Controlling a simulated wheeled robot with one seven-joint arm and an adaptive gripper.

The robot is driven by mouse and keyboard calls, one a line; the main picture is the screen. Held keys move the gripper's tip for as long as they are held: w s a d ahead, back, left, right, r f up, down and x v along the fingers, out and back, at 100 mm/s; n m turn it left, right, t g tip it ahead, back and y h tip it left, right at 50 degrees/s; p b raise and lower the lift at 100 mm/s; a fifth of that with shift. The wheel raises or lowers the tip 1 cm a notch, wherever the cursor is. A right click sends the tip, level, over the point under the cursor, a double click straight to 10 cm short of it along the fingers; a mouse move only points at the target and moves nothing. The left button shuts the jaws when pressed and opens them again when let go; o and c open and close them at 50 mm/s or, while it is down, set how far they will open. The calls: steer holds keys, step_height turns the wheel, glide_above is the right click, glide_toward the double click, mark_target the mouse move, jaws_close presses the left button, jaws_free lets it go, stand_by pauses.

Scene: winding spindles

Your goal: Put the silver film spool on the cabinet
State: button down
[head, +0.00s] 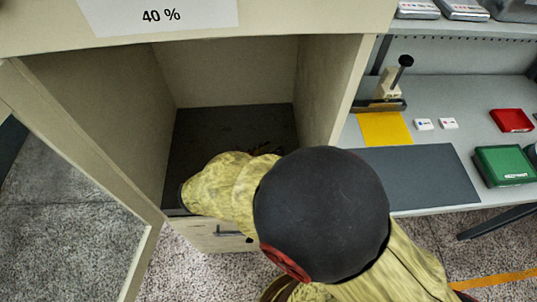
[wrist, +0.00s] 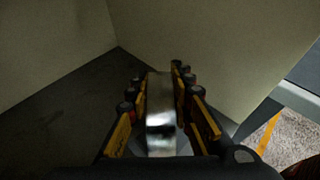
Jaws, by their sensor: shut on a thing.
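The silver film spool (wrist: 160,112) shows edge-on in the wrist view as a shiny metal band. My gripper (wrist: 161,80) is shut on it, with black and yellow fingers on both sides. The cabinet (head: 335,110) is beige, with an open compartment and a dark floor (head: 215,130). My arm reaches into this compartment in the head view, and it hides most of the gripper and the spool there. In the wrist view the gripper is inside the compartment, close to its right wall. I cannot tell whether the spool touches the floor.
A frame edge (head: 90,165) slants along the left. To the right, a workbench (head: 455,100) holds a grey mat (head: 430,175), a red box (head: 511,121) and a green box (head: 503,166). The compartment's left floor is clear.

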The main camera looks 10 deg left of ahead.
steer(key=shift+f, duration=0.45)
steer(key=c, duration=1.6)
jaws_free()
steer(key=shift+a+r, duration=0.1)
steer(key=shift+r, duration=0.1)
steer(key=p+v, duration=0.4)
steer(key=v, duration=0.8)
steer(key=shift+f, duration=0.1)
